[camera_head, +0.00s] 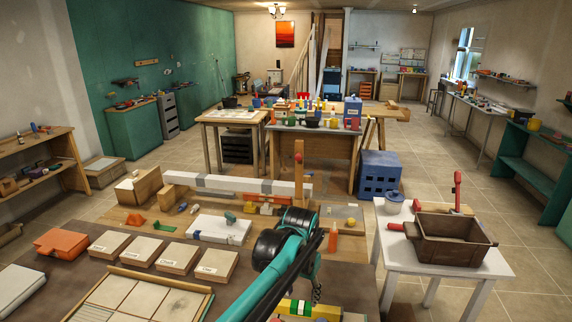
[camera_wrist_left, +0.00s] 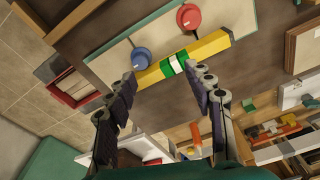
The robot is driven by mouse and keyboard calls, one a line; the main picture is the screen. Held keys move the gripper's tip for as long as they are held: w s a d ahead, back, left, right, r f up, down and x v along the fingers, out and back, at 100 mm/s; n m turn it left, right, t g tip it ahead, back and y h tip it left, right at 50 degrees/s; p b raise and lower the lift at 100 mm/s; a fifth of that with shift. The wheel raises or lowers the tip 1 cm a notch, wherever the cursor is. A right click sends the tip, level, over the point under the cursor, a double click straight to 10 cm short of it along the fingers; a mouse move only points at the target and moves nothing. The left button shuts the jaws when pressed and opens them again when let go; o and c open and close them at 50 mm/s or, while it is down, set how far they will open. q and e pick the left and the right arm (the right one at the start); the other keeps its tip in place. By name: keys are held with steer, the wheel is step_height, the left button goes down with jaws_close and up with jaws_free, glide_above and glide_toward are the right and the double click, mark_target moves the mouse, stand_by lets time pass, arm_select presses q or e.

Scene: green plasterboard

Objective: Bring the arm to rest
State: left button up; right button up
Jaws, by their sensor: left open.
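My left arm (camera_head: 285,258), teal with black joints, reaches in over the front of the workbench in the head view. My left gripper (camera_head: 317,291) shows only in part there, at the lower end of the arm. In the left wrist view the gripper (camera_wrist_left: 165,92) is open, its two dark fingers wide apart with nothing between them. A yellow bar with a green and white band (camera_wrist_left: 208,46) lies beyond the fingertips, apart from them as far as I can tell. The bar also shows in the head view (camera_head: 326,312), partly cut off by the bottom edge. My right gripper is out of view.
Several labelled wooden blocks (camera_head: 180,254) and an orange case (camera_head: 62,243) lie on the bench left of my arm. An orange bottle (camera_head: 333,238) stands close to its right. A white table (camera_head: 480,268) with a brown crate (camera_head: 452,243) stands at right.

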arm_select(q)
steer(key=s+a+f+n+t+b, duration=0.1)
steer(key=s+a+n+t, duration=0.2)
steer(key=s+a, duration=0.7)
steer(key=s+a+f+n+t, duration=0.2)
steer(key=s+a+t, duration=0.1)
steer(key=s+a, duration=0.7)
steer(key=a, duration=0.2)
steer(key=shift+a+f+n+b, duration=0.25)
steer(key=shift+a+n+b, duration=0.1)
steer(key=shift+a+n, duration=0.05)
